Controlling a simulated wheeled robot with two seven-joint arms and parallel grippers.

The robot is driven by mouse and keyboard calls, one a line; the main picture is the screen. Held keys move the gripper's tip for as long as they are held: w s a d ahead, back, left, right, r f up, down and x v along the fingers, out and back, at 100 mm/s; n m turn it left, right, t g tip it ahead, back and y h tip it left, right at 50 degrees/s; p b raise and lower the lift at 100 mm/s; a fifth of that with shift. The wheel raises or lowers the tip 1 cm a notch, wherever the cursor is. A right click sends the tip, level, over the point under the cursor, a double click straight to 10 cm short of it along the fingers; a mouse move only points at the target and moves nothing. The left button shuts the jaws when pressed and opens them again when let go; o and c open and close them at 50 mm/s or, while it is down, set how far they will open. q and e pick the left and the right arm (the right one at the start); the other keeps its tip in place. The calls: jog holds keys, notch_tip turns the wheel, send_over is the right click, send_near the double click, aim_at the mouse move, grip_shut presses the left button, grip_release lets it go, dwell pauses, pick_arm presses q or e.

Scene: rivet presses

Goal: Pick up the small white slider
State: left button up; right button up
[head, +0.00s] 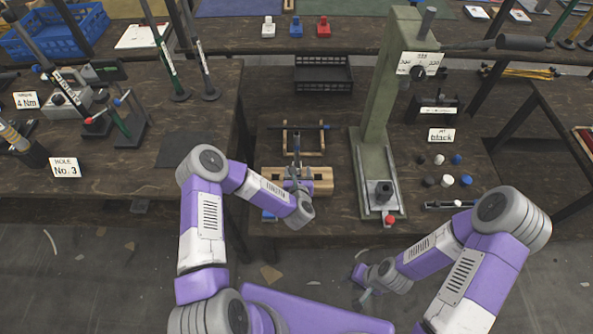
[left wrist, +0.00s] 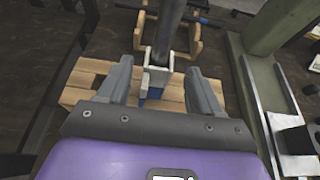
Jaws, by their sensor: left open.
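A small white block with a knob (head: 268,29), which looks like a slider, stands on the back table beside a blue one (head: 296,29) and a red one (head: 323,29). My left gripper (head: 298,183) is over the light wooden block (head: 322,180) on the middle table, far from that row. In the left wrist view its fingers (left wrist: 166,92) are open, one on each side of a pale grey-white bracket (left wrist: 156,78) with a blue part below and a dark upright rod. I cannot tell whether they touch it. My right gripper (head: 366,284) hangs low in front of the table; its fingers are unclear.
A green press (head: 378,120) stands right of the wooden block. A wooden rack (head: 306,150) with a rod is behind the block, and a black tray (head: 323,75) is further back. Small black, white and blue caps (head: 447,180) sit at right. A left table (head: 215,120) adjoins.

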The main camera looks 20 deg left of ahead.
aim_at(297, 165)
pick_arm(q)
jog(key=b+x, duration=0.1)
jog(key=x, duration=0.3)
jog(key=shift+w+a, duration=0.1)
jog(key=shift+a, duration=0.1)
jog(key=shift+r, duration=0.1)
jog(key=shift+c, duration=0.5)
jog(key=c, duration=0.9)
